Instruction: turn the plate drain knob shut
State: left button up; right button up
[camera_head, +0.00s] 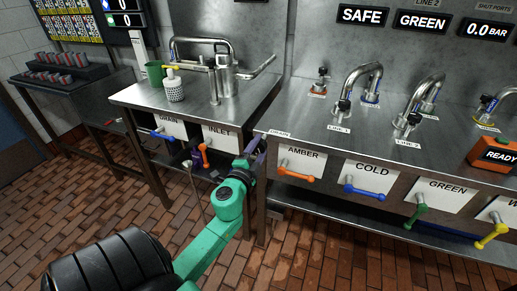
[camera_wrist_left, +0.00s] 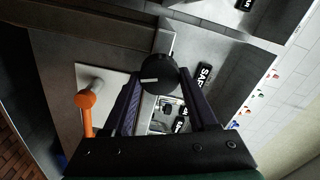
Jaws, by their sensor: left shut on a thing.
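The plate drain knob (camera_wrist_left: 158,75) is a round black knob with a white pointer mark, seen between my left fingertips in the left wrist view. My left gripper (camera_wrist_left: 158,82) is shut on it. In the head view my left gripper (camera_head: 256,148) is at the left front corner of the steel bench, beside the small label (camera_head: 279,134) that appears to read DRAIN. The gripper hides the knob there. In the wrist view the white mark points to the left. My right gripper is in neither view.
The orange AMBER handle (camera_head: 297,175) is close to the right of my left gripper; it also shows in the wrist view (camera_wrist_left: 85,99). Blue, green and yellow handles follow along the bench front. The sink bench (camera_head: 133,98), with DRAIN and INLET handles, stands left across a gap.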

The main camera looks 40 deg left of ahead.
pick_arm(q)
jog(key=shift+f+m, duration=0.2)
jog(key=shift+m, duration=1.8)
jog(key=o, duration=1.4)
jog(key=shift+c, duration=0.2)
jog(key=b+v, duration=0.6)
jog(key=v, duration=0.8)
jog(key=shift+s, duration=0.3)
jog(key=shift+d, duration=0.15)
